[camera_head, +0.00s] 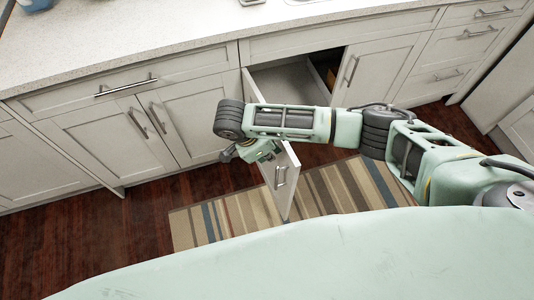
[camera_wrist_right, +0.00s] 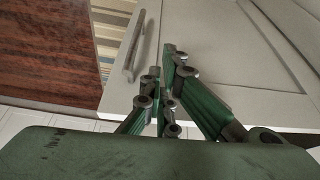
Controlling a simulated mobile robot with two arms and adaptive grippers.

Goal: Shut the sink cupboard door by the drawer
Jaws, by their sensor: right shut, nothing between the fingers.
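The white sink cupboard door (camera_head: 293,195) stands open in the head view, swung out from its left edge. Its bar handle (camera_head: 281,176) is near the free edge. My right arm reaches over the door from the right. My right gripper (camera_head: 229,155) is on the handle side, left of the door, partly hidden by my wrist. In the right wrist view, the shut, empty fingers (camera_wrist_right: 168,92) are in front of the door face (camera_wrist_right: 215,45), beside the handle (camera_wrist_right: 135,45). I cannot tell whether they touch the door. My left gripper is not in view.
The open cupboard interior (camera_head: 292,82) is behind my arm, with closed drawers (camera_head: 445,78) farther right. Closed double doors (camera_head: 110,137) are on the left. A speckled countertop (camera_head: 130,42) runs above. A striped rug (camera_head: 345,187) lies on the dark wood floor.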

